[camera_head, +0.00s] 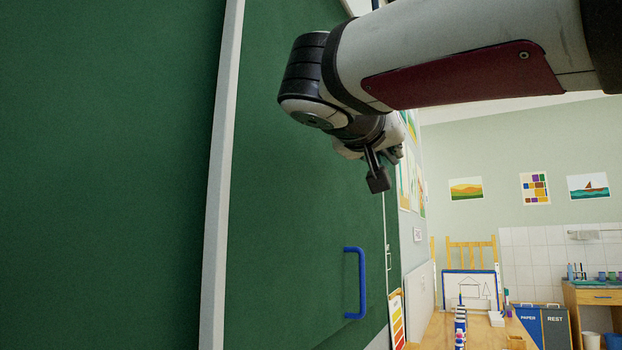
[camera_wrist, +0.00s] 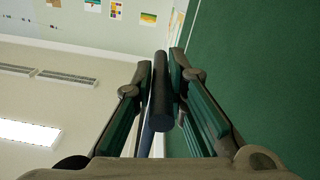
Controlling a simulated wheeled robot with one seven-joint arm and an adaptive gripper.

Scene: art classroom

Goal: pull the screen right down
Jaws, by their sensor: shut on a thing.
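My gripper (camera_head: 378,180) is beside the green board at the upper middle of the head view, partly hidden behind my wrist. In the wrist view my gripper (camera_wrist: 162,62) is shut on a dark, slim round bar (camera_wrist: 161,98), with a finger on each side of it. The bar runs lengthwise between the fingers, and its lower part looks bluish. I cannot tell from these views what it is joined to. No spread of screen cloth is clearly seen.
A green board (camera_head: 285,240) with a pale upright edge (camera_head: 219,180) fills the left. A blue handle (camera_head: 361,283) sticks out from it below my gripper. A wooden worktop with paint pots and an easel (camera_head: 470,285) stand farther back. The room to the right is open.

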